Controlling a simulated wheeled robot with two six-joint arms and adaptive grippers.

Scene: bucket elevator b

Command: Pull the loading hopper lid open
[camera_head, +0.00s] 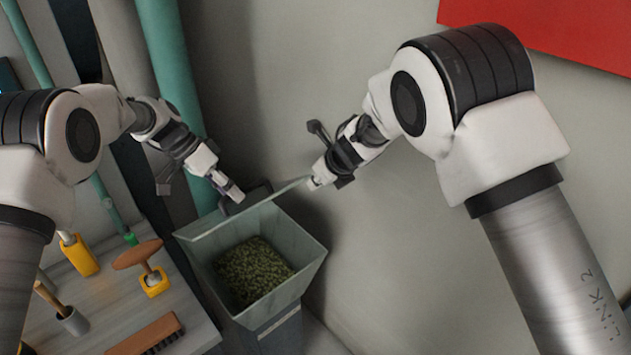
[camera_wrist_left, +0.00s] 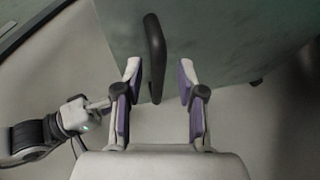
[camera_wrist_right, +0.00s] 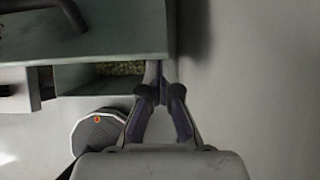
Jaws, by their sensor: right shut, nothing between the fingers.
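The loading hopper (camera_head: 315,262) is a grey-green bin holding green granular material (camera_head: 252,270). Its lid (camera_head: 240,210) is raised, seen nearly edge-on along the back rim. The lid's face shows in the left wrist view (camera_wrist_left: 215,35) and the right wrist view (camera_wrist_right: 120,30). The dark lid handle (camera_head: 258,191) is on its far face. My left gripper (camera_head: 232,191) is open at the handle; in its wrist view the handle (camera_wrist_left: 155,55) lies between and beyond the fingertips (camera_wrist_left: 160,75). My right gripper (camera_head: 313,184) is shut and empty at the lid's right edge; its tips (camera_wrist_right: 161,92) look close to it.
A bench (camera_head: 110,300) at the lower left carries a yellow-based tool (camera_head: 153,280), a brush (camera_head: 145,338) and other hand tools. Green pipes (camera_head: 165,60) rise behind my left arm. A grey wall (camera_head: 400,250) lies right of the hopper; a red panel (camera_head: 560,30) hangs there.

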